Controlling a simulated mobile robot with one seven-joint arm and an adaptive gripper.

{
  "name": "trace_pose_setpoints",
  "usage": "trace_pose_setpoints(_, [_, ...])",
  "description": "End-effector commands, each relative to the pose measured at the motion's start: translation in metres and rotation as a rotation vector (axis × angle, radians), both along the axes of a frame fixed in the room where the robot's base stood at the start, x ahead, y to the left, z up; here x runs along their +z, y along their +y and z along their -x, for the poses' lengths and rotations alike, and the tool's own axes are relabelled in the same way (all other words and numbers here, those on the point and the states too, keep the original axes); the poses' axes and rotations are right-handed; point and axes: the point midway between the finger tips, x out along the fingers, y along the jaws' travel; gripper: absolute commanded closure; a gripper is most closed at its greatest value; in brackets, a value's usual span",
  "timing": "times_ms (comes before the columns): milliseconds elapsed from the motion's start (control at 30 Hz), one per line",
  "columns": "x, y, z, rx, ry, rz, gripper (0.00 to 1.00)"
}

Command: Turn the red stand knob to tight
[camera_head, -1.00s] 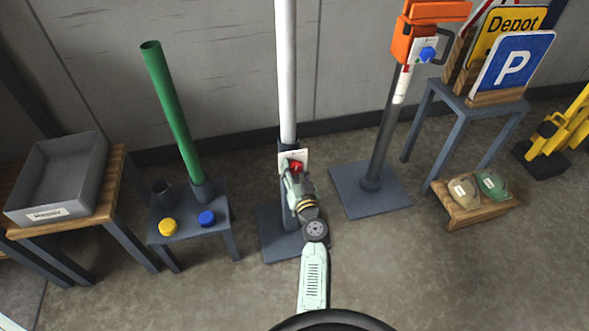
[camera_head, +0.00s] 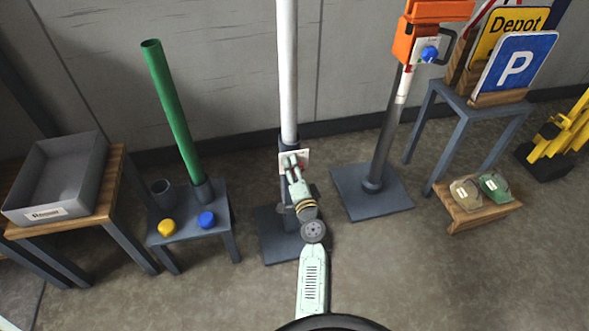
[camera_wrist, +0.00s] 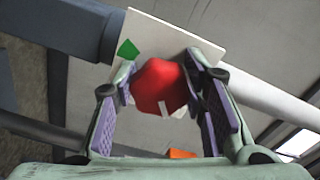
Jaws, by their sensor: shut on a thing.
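The red knob (camera_wrist: 160,85) sits on a white plate (camera_wrist: 200,40) fixed to the stand with the white post (camera_head: 287,70). It has a pale pointer mark, which points down in the wrist view, away from the green mark (camera_wrist: 128,50) on the plate. My gripper (camera_wrist: 163,98) has one finger on each side of the knob and is shut on it. In the head view my gripper (camera_head: 291,165) covers most of the knob, and the plate (camera_head: 303,157) shows beside it. Any lettering on the plate is too small to read.
To the right stands a dark post with an orange box (camera_head: 415,45) and a blue knob (camera_head: 429,54). To the left is a low table (camera_head: 188,230) with a green tube (camera_head: 172,115). A grey tray (camera_head: 62,180) lies further left.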

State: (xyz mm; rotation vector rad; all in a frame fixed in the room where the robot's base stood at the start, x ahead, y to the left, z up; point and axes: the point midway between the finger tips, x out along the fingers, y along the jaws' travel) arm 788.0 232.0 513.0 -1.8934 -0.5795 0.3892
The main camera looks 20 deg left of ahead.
Motion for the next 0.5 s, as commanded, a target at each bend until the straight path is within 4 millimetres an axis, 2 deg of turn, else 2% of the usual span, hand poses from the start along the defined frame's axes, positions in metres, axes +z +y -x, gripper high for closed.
trace_pose_setpoints(500, [0.0051, -0.0002, -0.0009, -0.002, 0.272, -0.408, 0.89])
